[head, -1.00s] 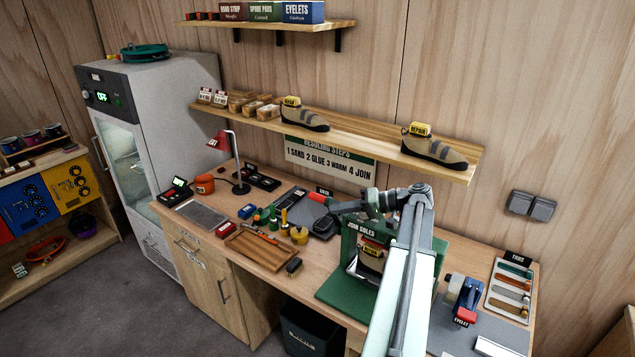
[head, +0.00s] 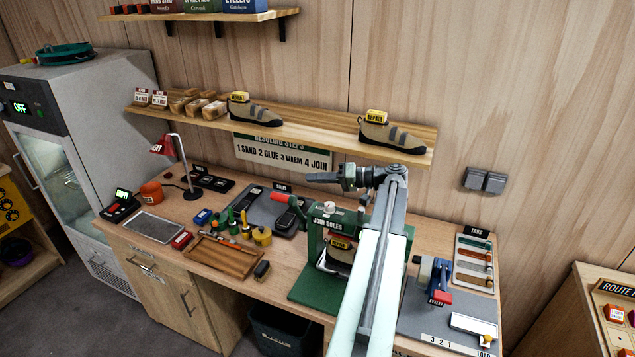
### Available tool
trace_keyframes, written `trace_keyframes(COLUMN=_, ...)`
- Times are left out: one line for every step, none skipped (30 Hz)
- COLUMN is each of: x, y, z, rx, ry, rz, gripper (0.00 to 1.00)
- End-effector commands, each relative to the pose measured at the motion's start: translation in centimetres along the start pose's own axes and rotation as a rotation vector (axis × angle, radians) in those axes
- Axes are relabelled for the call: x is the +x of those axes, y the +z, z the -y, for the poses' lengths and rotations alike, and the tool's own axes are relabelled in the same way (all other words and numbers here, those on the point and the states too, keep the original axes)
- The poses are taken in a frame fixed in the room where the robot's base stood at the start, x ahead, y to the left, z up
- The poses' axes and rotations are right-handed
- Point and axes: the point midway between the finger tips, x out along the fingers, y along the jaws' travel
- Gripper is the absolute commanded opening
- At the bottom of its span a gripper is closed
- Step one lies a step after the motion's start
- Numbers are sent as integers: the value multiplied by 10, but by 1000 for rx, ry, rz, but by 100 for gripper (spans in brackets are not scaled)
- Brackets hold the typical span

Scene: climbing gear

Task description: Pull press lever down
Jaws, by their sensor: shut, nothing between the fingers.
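The green press (head: 318,237), with a "JOIN SOLES" sign, stands on the workbench. Its lever has a red grip (head: 283,197) that sticks out to the left at the top of the press. A shoe with a yellow "REPAIR" tag (head: 340,244) sits inside the press, partly hidden by the frame and my arm. My gripper (head: 312,178) is shut and empty, pointing left. In the picture it is above and right of the red grip, apart from it. My arm hides the right side of the press.
A shelf (head: 290,128) with two tagged shoes runs along the wall behind my gripper. A blue eyelet tool (head: 432,275) stands right of the press. A wooden tray (head: 222,257) and several small bottles are left of it.

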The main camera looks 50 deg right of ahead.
Motion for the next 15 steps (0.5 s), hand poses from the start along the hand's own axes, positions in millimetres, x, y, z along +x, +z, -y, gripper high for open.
trace_keyframes(x=13, y=2, z=0, rx=0, ry=-2, rz=3, gripper=0)
trace_keyframes(x=20, y=2, z=0, rx=-1, ry=-2, rz=3, gripper=0)
trace_keyframes(x=29, y=2, z=0, rx=-1, ry=-2, rz=4, gripper=0)
trace_keyframes(x=36, y=2, z=0, rx=-1, ry=-3, rz=4, gripper=0)
trace_keyframes(x=43, y=2, z=0, rx=-1, ry=-2, rz=4, gripper=0)
trace_keyframes(x=51, y=2, z=0, rx=-1, ry=-3, rz=4, gripper=0)
trace_keyframes(x=57, y=2, z=0, rx=-1, ry=-3, rz=4, gripper=0)
trace_keyframes(x=63, y=3, z=0, rx=-1, ry=-2, rz=4, gripper=0)
trace_keyframes(x=63, y=16, z=-2, rx=-1, ry=-1, rz=2, gripper=0)
trace_keyframes(x=64, y=21, z=-2, rx=-1, ry=-1, rz=2, gripper=0)
trace_keyframes(x=64, y=26, z=-2, rx=-1, ry=-1, rz=2, gripper=0)
trace_keyframes(x=66, y=30, z=-2, rx=-1, ry=-1, rz=2, gripper=0)
trace_keyframes(x=66, y=33, z=-1, rx=-1, ry=-1, rz=2, gripper=0)
trace_keyframes(x=67, y=35, z=-1, rx=-1, ry=-1, rz=2, gripper=0)
trace_keyframes(x=68, y=38, z=-1, rx=-1, ry=-1, rz=2, gripper=0)
